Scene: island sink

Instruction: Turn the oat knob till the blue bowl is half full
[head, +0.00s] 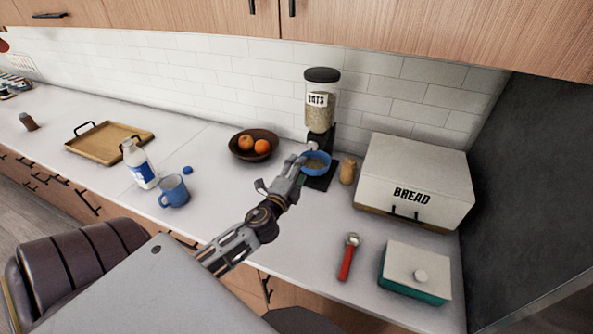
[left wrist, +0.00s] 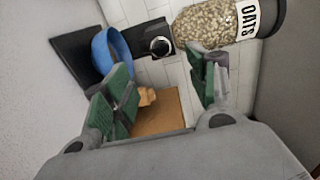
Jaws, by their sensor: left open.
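The oats dispenser (head: 320,112) stands against the tiled wall, its clear jar holding oats under a black lid. Its round, light-rimmed knob (left wrist: 158,46) shows in the left wrist view, beyond the gap between my fingers. The blue bowl (head: 317,170) sits on the dispenser's black base, under the outlet. My right gripper is not in view.
A brown fruit bowl (head: 240,153) is left of the dispenser. A small tan figure (head: 347,171) and the bread box (head: 415,175) are on the right. A blue mug (head: 174,192), milk bottle (head: 140,165), red-handled tool (head: 347,262) and lidded box (head: 415,272) stand nearer.

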